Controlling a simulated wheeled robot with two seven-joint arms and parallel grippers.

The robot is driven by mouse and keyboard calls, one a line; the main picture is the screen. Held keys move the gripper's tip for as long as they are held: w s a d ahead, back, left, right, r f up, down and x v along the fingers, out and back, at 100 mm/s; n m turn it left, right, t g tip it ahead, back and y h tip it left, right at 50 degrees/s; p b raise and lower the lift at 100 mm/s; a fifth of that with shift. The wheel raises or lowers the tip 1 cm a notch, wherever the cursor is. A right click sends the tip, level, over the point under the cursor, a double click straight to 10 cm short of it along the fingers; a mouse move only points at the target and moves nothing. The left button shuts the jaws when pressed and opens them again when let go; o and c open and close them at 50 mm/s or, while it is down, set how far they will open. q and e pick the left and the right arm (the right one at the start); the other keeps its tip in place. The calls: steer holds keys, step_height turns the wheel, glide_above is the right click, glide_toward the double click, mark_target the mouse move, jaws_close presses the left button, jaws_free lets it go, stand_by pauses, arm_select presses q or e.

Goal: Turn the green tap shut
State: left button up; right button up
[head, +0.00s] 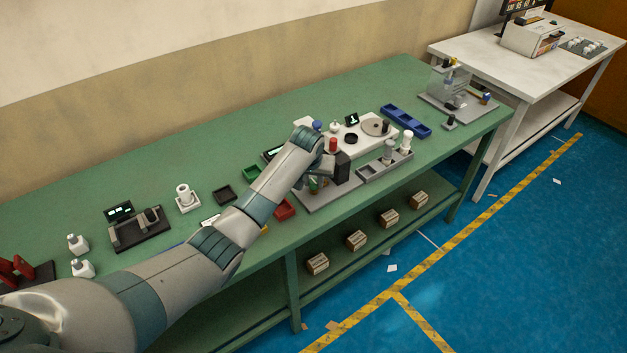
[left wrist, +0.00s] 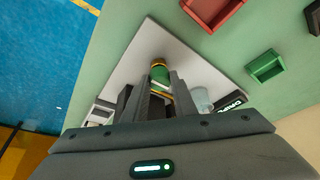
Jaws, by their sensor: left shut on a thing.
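The green tap (left wrist: 158,72) is a green upright piece with a tan top, on a grey base plate (left wrist: 128,72) in the left wrist view. My left gripper (left wrist: 160,88) has its two fingers on either side of the tap and is shut on it. The fingers hide the tap's lower part. In the head view, the green tap (head: 314,184) shows just below my left gripper (head: 325,172), partly hidden by it. Whether the tap's handle is turned open or shut I cannot tell. My right gripper is in neither view.
A dark block with a red top (head: 333,146) stands close to the gripper. Red (head: 285,209) and green (head: 252,172) bins lie left of the plate. The green bench (head: 330,95) has free room at the back.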

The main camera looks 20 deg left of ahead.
arm_select(q)
steer(key=shift+r+m, duration=0.1)
steer(key=shift+m, duration=0.2)
steer(key=shift+a+m+h+p, duration=0.15)
steer(key=shift+m+h+p, duration=0.4)
steer(key=shift+m, duration=0.25)
steer(key=shift+m+h, duration=0.25)
steer(key=shift+m, duration=0.55)
steer(key=shift+w+a+m+h, duration=0.1)
steer(key=shift+m+h, duration=0.2)
steer(key=shift+m, duration=0.6)
steer(key=m+h+b, duration=0.1)
steer(key=m, duration=0.1)
steer(key=shift+a+m+g, duration=0.1)
steer(key=shift+m+g, duration=0.2)
steer(key=shift+w+f+m, duration=0.1)
steer(key=shift+f+m, duration=0.1)
steer(key=shift+m, duration=0.3)
steer(key=m+g+h+b, duration=0.1)
steer(key=m+b, duration=0.2)
steer(key=b, duration=0.1)
steer(key=m+g+b, duration=0.1)
steer(key=m+b, duration=0.3)
steer(key=shift+w+a+f+h+b, duration=0.1)
steer(key=shift+w+h+b, duration=0.1)
steer(key=shift+h+b, duration=0.15)
steer(key=shift+r+m+g+b, duration=0.3)
steer(key=shift+m+g+b, duration=0.4)
steer(key=shift+m+b, duration=0.35)
